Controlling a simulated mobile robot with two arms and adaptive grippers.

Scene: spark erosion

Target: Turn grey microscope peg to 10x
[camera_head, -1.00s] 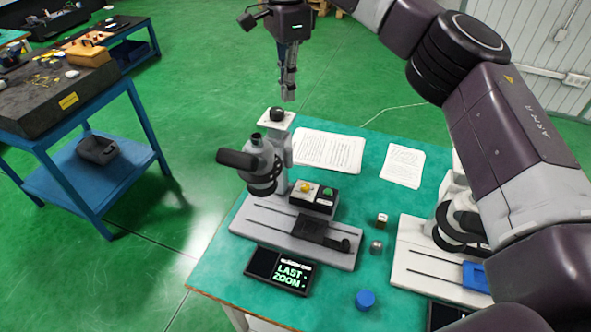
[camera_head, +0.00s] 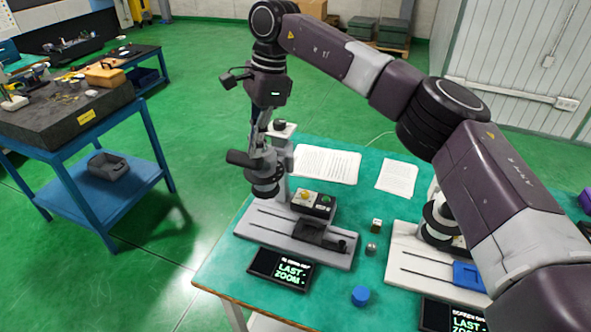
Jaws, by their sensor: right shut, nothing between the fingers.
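The grey microscope (camera_head: 280,232) stands on the left part of the green table, with its dark head (camera_head: 265,165) over the base. A dark cylinder (camera_head: 240,158) sticks out to the left from the head. The small peg is not clearly visible; my gripper covers the top of the head. My right gripper (camera_head: 257,142) is shut and empty, fingers pointing down, at the upper left of the head. I cannot tell whether it touches. A small screen (camera_head: 281,270) in front of the base reads "LAST ZOOM"; its smaller top line is unreadable. My left gripper is not in view.
A white microscope (camera_head: 405,262) with a blue part (camera_head: 470,276) stands to the right, partly behind my arm. Papers (camera_head: 326,164), a blue cap (camera_head: 360,296) and small metal pieces (camera_head: 371,249) lie on the green table (camera_head: 225,262). A blue workbench (camera_head: 120,185) stands at left.

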